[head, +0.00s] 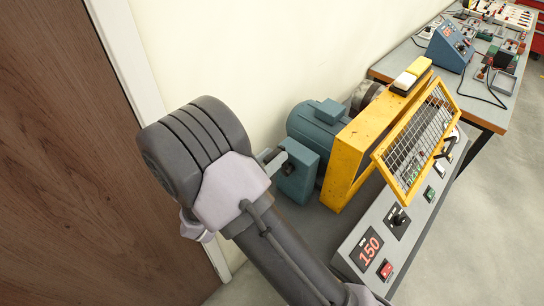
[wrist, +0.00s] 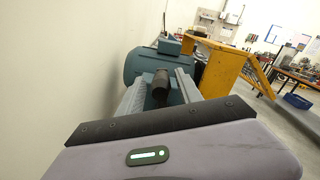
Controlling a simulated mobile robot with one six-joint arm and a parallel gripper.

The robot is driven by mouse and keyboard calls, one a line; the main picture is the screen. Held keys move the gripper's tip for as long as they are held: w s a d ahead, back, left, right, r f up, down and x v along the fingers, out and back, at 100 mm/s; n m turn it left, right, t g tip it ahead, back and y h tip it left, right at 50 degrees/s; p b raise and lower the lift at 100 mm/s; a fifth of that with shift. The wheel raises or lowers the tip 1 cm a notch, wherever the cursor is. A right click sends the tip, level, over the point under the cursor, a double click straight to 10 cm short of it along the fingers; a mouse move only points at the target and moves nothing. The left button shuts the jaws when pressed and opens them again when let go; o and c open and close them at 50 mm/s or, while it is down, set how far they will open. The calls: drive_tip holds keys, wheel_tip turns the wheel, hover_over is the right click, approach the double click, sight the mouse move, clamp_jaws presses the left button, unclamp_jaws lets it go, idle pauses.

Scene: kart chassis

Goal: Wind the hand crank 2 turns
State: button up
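The hand crank's dark cylindrical grip (wrist: 160,84) sticks out toward me in the wrist view, in front of a teal gear box (wrist: 177,95). My gripper (wrist: 163,76) has one grey finger on each side of the grip. A narrow gap seems to show on both sides, so the fingers look open around it, not clamped. In the head view, my gripper (head: 272,160) reaches the near side of the teal box (head: 297,181). My wrist hides most of the crank there, and the crank arm is hard to make out.
A teal motor (head: 308,126) stands behind the box, beside a yellow guard frame (head: 352,142) with a tilted mesh panel (head: 415,135). A sloped grey control panel (head: 352,238) shows a red 150. A pale wall and a brown door (head: 75,160) stand close on the left.

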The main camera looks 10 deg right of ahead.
drive_tip(key=p+v, duration=0.3)
drive_tip(key=v, duration=1.4)
drive_tip(key=shift+a, duration=0.15)
drive_tip(key=shift+s, duration=0.15)
